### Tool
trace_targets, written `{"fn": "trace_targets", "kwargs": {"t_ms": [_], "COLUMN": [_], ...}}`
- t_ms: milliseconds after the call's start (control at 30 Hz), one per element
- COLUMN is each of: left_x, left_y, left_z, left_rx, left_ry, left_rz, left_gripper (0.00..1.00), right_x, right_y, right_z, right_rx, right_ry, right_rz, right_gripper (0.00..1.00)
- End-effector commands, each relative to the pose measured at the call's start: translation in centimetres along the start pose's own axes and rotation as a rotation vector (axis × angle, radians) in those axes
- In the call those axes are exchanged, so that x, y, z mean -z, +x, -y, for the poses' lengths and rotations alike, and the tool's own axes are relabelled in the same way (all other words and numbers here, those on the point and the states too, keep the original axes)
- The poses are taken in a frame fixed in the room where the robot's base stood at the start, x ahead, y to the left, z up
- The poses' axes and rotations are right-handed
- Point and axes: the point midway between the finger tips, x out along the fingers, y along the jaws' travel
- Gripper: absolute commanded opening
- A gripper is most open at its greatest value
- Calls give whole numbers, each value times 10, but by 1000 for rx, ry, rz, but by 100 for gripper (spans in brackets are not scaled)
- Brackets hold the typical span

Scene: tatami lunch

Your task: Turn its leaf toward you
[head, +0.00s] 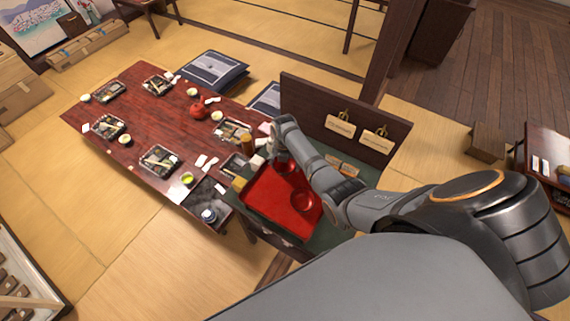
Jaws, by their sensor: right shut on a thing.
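My right arm reaches in from the right over a red tray (262,207). My right gripper (262,157) is at the tray's far left edge, near the low table. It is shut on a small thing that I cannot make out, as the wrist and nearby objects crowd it. No leaf can be told apart at this size. An orange-brown cylinder (247,145) stands just left of the gripper. A yellowish block (239,184) lies below it, by the tray's corner. My left gripper is not in view.
The long reddish table (140,122) holds several lunch boxes, cups and a red teapot (198,110). A dark upright board (310,99) with hanging tags stands behind the arm. Tatami floor (140,260) is clear at lower left.

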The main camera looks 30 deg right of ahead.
Motion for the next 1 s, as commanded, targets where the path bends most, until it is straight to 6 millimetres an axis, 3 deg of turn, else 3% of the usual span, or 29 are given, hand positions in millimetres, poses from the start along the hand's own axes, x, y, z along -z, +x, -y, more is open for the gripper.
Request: {"fn": "trace_targets", "kwargs": {"t_ms": [667,700,867,1000], "left_x": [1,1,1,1], "left_y": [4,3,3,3], "left_z": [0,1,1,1], "left_rx": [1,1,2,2], "left_ry": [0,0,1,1], "left_rz": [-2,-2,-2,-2], "left_gripper": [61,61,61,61], "right_x": [0,0,0,0], "right_y": [5,5,4,4], "right_z": [0,0,0,0], "right_rx": [-1,-1,-1,-1], "right_ry": [1,1,1,1], "right_rz": [1,1,1,1], "right_gripper": [45,78,100,100]}}
